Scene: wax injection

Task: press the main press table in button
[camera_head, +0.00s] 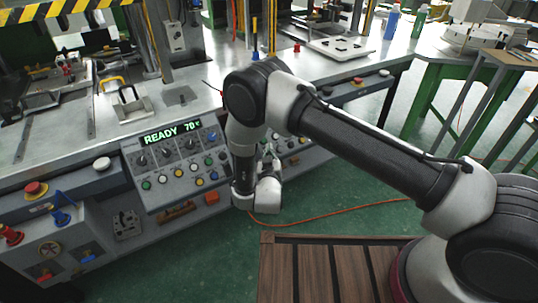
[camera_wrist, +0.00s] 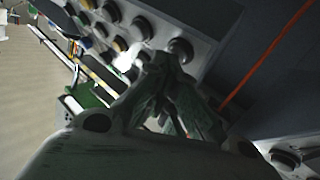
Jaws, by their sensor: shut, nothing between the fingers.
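The press control panel (camera_head: 165,205) has a lit display (camera_head: 171,132) reading "READY 70" and rows of knobs and coloured buttons. Labels are too small to read, so I cannot tell which one is the table in button. My gripper (camera_wrist: 166,62) is shut and empty, its tips close to a dark round button (camera_wrist: 181,50) in the wrist view. I cannot tell whether they touch. In the head view, my arm's wrist hangs in front of the panels, hiding part of them. More buttons (camera_wrist: 142,28) run up-left from the tips in the wrist view.
A second row of buttons shows on the panel to the right (camera_head: 292,141). A red emergency knob (camera_head: 35,188) is at the left. An orange cable (camera_head: 330,208) lies on the green floor. A brown slatted platform (camera_head: 330,270) is below.

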